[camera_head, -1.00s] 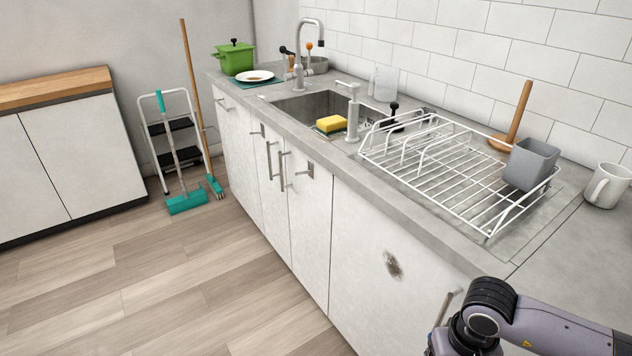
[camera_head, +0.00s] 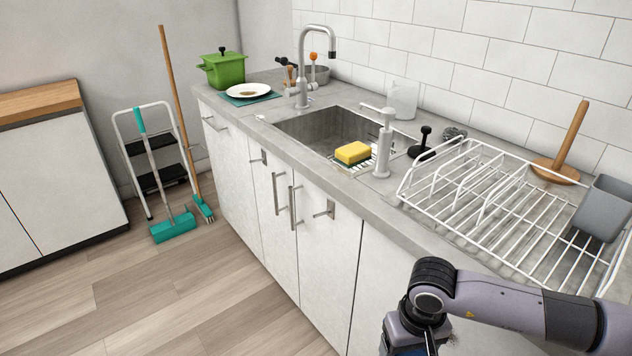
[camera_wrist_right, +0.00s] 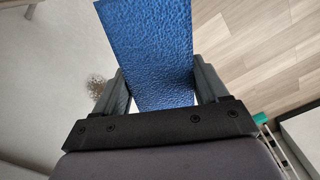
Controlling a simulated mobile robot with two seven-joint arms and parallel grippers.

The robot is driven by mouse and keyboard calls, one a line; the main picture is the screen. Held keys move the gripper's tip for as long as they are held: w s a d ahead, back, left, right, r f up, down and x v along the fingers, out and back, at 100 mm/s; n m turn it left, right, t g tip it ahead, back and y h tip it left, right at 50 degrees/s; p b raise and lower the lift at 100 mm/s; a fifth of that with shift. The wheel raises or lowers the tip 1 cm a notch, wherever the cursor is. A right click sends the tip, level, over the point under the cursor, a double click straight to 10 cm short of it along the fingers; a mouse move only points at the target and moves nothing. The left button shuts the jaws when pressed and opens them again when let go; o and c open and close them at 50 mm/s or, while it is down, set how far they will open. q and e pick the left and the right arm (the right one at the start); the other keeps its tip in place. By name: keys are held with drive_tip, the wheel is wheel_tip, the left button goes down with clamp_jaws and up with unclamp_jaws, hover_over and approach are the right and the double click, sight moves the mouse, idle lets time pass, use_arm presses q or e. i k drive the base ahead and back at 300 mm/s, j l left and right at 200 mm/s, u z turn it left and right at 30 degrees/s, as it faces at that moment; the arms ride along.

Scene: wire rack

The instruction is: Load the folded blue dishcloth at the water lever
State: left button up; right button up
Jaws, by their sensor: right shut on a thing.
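The folded blue dishcloth (camera_wrist_right: 150,50) is a flat, textured blue sheet in the right wrist view. My right gripper (camera_wrist_right: 158,84) is shut on it, with a finger on each side, and the cloth extends past the fingers. In the head view my right wrist is low at the front of the counter, and its fingertips are cut off by the bottom edge. The grey tap (camera_head: 303,70) stands behind the sink, far from my right gripper. A small lever appears at the tap's base, too small to make out clearly. My left gripper is not in view.
The sink (camera_head: 325,130) holds a yellow sponge (camera_head: 353,152) at its near edge, beside a soap dispenser (camera_head: 384,145). A white wire rack (camera_head: 490,205) with a grey cup (camera_head: 604,208) fills the right counter. A green pot (camera_head: 222,69) and plate (camera_head: 249,90) stand beyond.

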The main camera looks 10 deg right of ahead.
sight(290, 92)
drive_tip(key=i+j+u, duration=0.15)
drive_tip(key=i, duration=0.25)
drive_tip(key=i+j+u, duration=0.1)
drive_tip(key=i, duration=0.35)
drive_tip(key=j, duration=0.1)
